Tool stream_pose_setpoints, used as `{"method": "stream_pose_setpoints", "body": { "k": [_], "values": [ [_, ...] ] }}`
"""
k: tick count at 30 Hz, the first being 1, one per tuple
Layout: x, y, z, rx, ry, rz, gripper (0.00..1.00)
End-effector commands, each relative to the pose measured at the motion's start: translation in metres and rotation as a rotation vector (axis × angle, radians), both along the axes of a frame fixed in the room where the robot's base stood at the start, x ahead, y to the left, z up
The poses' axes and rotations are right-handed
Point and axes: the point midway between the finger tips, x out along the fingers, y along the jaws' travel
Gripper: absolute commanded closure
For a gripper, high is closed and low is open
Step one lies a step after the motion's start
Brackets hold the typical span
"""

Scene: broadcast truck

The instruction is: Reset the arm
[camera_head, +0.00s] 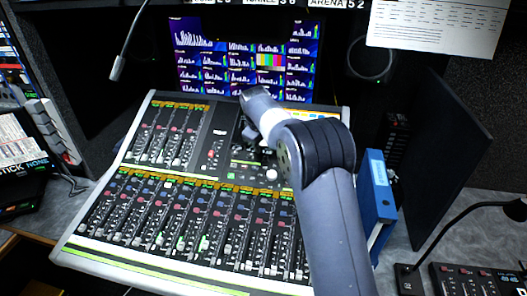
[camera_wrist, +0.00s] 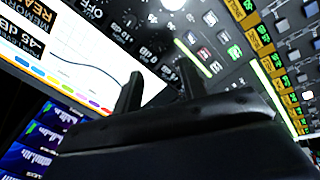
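My arm reaches from the lower right over the large audio mixing console (camera_head: 150,262) in the head view. My gripper is mostly hidden behind my own arm there, over the upper middle of the console. In the wrist view my gripper (camera_wrist: 161,74) shows two dark fingers standing apart with nothing between them. Beyond the fingers are the console's panel with knobs and lit buttons (camera_wrist: 205,54) and a bright screen (camera_wrist: 75,50). I cannot tell whether the fingertips touch the panel.
A monitor (camera_head: 200,60) with level graphs stands behind the console. A blue binder (camera_head: 376,200) is upright just right of my arm. A gooseneck lamp (camera_head: 440,235) and a small control box (camera_head: 470,282) are at the lower right. A microphone (camera_head: 117,68) hangs upper left.

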Motion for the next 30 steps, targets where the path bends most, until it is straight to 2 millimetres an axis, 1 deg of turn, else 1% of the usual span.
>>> {"method": "stream_pose_setpoints", "body": {
  "k": [3,6,17,20,23,30],
  "values": [
    [-0.005,0.001,0.012,0.001,-0.002,0.000,0.60],
    [-0.007,0.001,0.017,0.000,0.000,0.000,0.60],
    [-0.007,0.001,0.017,-0.001,0.001,0.000,0.60],
    [-0.005,0.001,0.012,0.000,0.001,0.000,0.60],
    [0.000,0.000,0.000,-0.001,0.003,-0.001,0.60],
    [0.017,-0.005,-0.041,-0.002,0.004,-0.001,0.60]
  ]
}}
